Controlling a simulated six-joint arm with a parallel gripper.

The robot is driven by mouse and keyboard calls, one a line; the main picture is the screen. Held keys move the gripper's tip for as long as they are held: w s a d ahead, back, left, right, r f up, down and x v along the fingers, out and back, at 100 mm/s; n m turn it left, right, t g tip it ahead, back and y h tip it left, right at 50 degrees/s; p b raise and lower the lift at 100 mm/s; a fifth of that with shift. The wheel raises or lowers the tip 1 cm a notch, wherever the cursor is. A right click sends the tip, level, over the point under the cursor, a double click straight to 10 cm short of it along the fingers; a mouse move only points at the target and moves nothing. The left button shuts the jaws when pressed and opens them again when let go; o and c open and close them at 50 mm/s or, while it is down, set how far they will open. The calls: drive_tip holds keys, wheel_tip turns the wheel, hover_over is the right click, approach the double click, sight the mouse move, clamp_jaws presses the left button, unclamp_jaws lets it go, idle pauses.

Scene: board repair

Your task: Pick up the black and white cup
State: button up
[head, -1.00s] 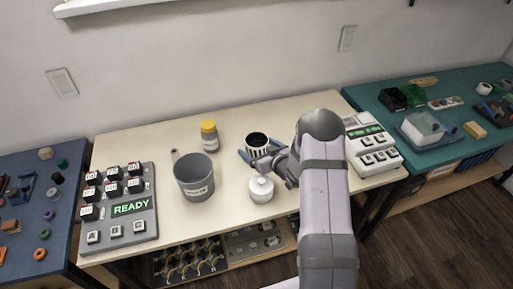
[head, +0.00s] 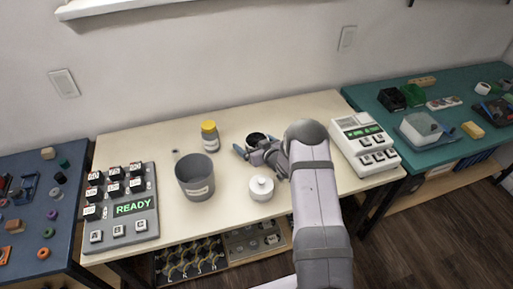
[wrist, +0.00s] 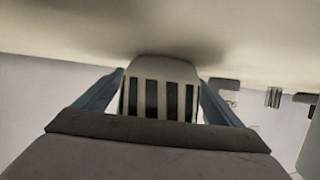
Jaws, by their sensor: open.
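The black and white cup (head: 257,137) stands on the cream table, mostly hidden behind my gripper in the head view, with its dark round top showing. In the wrist view the cup (wrist: 158,98) shows black and white vertical stripes and a plain white band. My gripper (head: 259,147) is low over the table at the cup. In the wrist view its blue fingers (wrist: 160,95) are apart, one on each side of the cup. I cannot tell whether either finger touches it.
A white lidded pot (head: 261,188) stands close in front of my gripper. A grey bucket (head: 195,180) and a yellow-capped jar (head: 210,137) stand to the left.

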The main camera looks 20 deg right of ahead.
drive_tip(key=shift+r, duration=0.1)
drive_tip(key=c, duration=1.5)
drive_tip(key=shift+r, duration=0.2)
drive_tip(key=shift+r+b, duration=0.65)
drive_tip(key=shift+r, duration=4.1)
